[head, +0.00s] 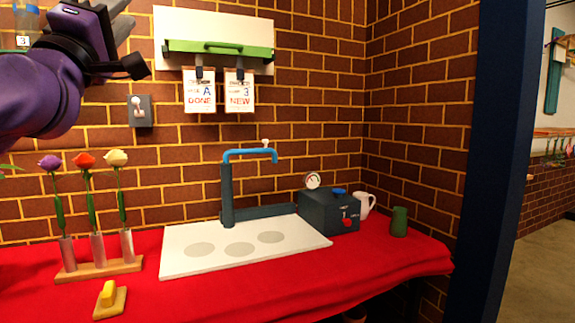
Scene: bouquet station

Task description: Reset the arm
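My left arm comes in at the upper left, purple with a black wrist. My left gripper (122,18) is raised in front of the brick wall, with grey finger parts at the top edge of the picture. It is partly cut off and hidden by the wrist, so I cannot tell whether it is open or shut. Nothing is visibly held in the part that shows. My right gripper and arm are not in view.
A wooden rack (100,269) holds three flowers in tubes. A yellow block on a small board (110,303) sits in front. A white tray (180,262) with a blue tap (250,153), a dark box (330,212), a white mug (366,204) and a green cup (399,222) stand on the red-covered table (225,296).

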